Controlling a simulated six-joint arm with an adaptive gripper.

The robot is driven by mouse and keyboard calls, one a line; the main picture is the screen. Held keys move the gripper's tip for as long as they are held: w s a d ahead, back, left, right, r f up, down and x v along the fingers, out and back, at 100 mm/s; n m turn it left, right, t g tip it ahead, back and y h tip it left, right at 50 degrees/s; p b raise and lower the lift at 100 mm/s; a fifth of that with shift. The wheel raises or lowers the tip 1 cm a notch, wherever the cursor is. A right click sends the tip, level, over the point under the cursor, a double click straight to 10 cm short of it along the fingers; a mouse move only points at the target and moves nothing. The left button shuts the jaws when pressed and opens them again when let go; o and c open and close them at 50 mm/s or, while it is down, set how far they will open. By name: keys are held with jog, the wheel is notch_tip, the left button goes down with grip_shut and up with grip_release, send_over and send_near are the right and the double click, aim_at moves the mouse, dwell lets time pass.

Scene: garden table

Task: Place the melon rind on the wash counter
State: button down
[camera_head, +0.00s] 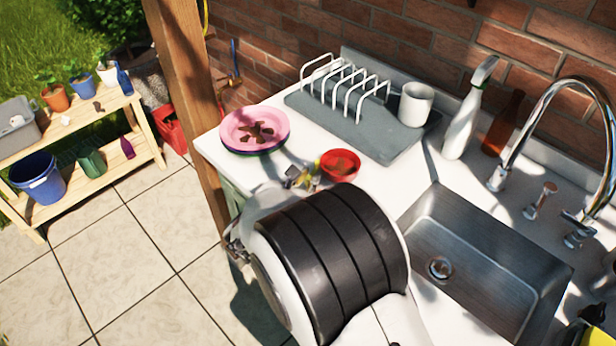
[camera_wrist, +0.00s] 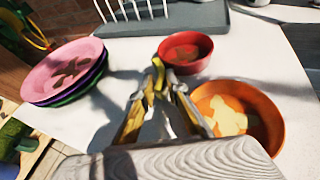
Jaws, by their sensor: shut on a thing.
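The melon rind (camera_wrist: 158,76) is a small yellow-green piece between my fingertips. My gripper (camera_wrist: 157,84) is shut on it, beside the red bowl (camera_wrist: 186,50). In the head view my gripper (camera_head: 301,179) is over the white wash counter (camera_head: 292,112), just left of the red bowl (camera_head: 340,166), with a bit of yellow at its tips. The arm hides much of the gripper there. I cannot tell whether the rind touches the counter (camera_wrist: 122,64).
A pink plate (camera_head: 254,126) with dark scraps tops a stack. A grey mat with a white rack (camera_head: 345,88) and cup (camera_head: 415,104) lies behind; the sink (camera_head: 465,262) is at right. An orange bowl (camera_wrist: 274,125) sits close right of my gripper. Bare counter lies between plates and red bowl.

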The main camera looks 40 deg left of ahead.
jog(key=shift+f, duration=0.15)
jog(key=c, duration=2.3)
grip_release()
jog(key=shift+s+d+r, duration=0.15)
jog(key=shift+s+r, duration=0.25)
jog(key=shift+s, duration=0.05)
jog(key=v, duration=1.1)
jog(key=shift+w, duration=0.15)
